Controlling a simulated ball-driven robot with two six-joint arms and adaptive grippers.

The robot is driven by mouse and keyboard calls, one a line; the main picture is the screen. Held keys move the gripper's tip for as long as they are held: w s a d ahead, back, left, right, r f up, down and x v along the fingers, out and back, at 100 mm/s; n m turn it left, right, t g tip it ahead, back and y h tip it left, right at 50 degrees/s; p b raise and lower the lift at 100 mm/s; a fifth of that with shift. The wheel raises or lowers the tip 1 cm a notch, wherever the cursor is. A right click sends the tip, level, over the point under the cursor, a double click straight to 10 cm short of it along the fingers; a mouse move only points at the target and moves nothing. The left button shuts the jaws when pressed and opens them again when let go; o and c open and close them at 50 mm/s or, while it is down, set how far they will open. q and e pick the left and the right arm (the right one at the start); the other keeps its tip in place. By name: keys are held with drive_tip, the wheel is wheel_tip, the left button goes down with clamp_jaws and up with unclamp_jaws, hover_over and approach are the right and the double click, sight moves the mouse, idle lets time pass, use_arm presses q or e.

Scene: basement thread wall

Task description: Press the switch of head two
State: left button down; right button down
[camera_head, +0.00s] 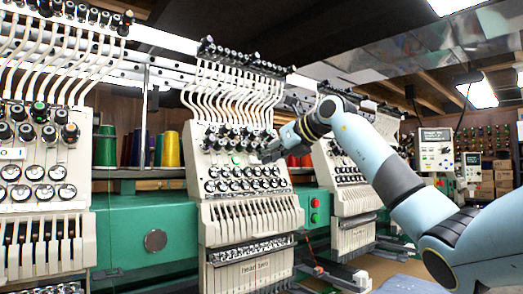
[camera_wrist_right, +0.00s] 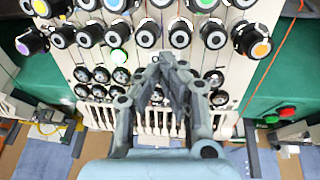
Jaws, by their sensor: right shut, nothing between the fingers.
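Head two (camera_head: 243,190) is the cream embroidery head in the middle of the head view, with a "head two" label (camera_head: 255,268) low on its front. A small green-lit round part (camera_head: 236,158) sits among its dark knobs; it also shows left of my fingers in the wrist view (camera_wrist_right: 118,56). I cannot tell surely whether this is the switch. My right gripper (camera_head: 270,147) is in front of the upper right of the head's face. In the wrist view its fingers (camera_wrist_right: 172,62) are together and empty, over the knob and dial rows; contact cannot be told. My left gripper is not seen.
Green and red buttons (camera_head: 315,210) are on the green machine body right of head two; the wrist view shows them too (camera_wrist_right: 280,115). Other heads stand at left (camera_head: 45,190) and right (camera_head: 350,185). Thread cones (camera_head: 172,149) stand behind. A control panel (camera_head: 435,150) is farther right.

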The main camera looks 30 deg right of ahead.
sight(256, 160)
drive_tip(key=shift+x, duration=0.95)
drive_tip(key=shift+w+a+p, duration=0.1)
drive_tip(key=shift+w+p, duration=0.1)
drive_tip(key=shift+p, duration=0.35)
drive_tip(key=shift+s+a+r+p, duration=0.1)
drive_tip(key=shift+p, duration=0.3)
drive_tip(key=shift+a+f, duration=0.1)
drive_tip(key=shift+f, duration=0.1)
drive_tip(key=shift+d, duration=0.25)
